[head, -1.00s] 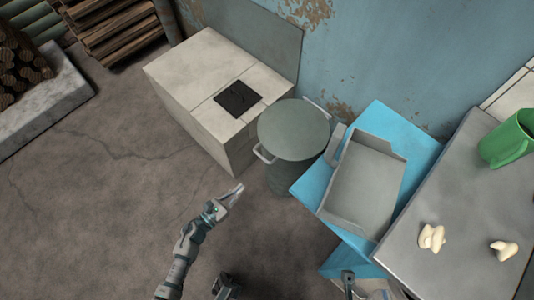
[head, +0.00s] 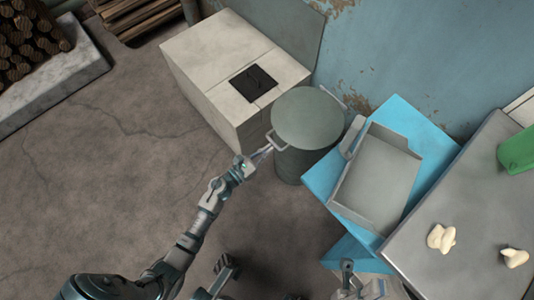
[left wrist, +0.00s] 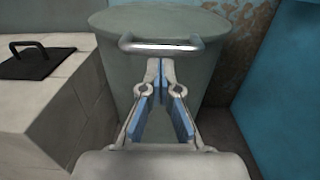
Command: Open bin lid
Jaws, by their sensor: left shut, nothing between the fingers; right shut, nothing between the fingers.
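The bin (head: 292,165) is a round grey-green drum with a flat, closed lid (head: 308,117). A light metal handle (head: 277,140) sticks out at its near left side, and another is at its far right. My left gripper (head: 268,149) is shut and empty, right at the near handle. In the left wrist view, the bin (left wrist: 185,75) fills the middle and the handle bar (left wrist: 160,47) crosses just beyond my shut fingertips (left wrist: 160,62). I cannot tell whether they touch. My right gripper (head: 347,266) is low in the head view, shut and away from the bin.
A pale block stove (head: 215,50) with a black plate (head: 253,84) stands left of the bin. A blue stand (head: 400,108) with a grey tray (head: 375,180) is close on the right, beside a grey table (head: 475,210). Open floor (head: 110,180) lies to the left.

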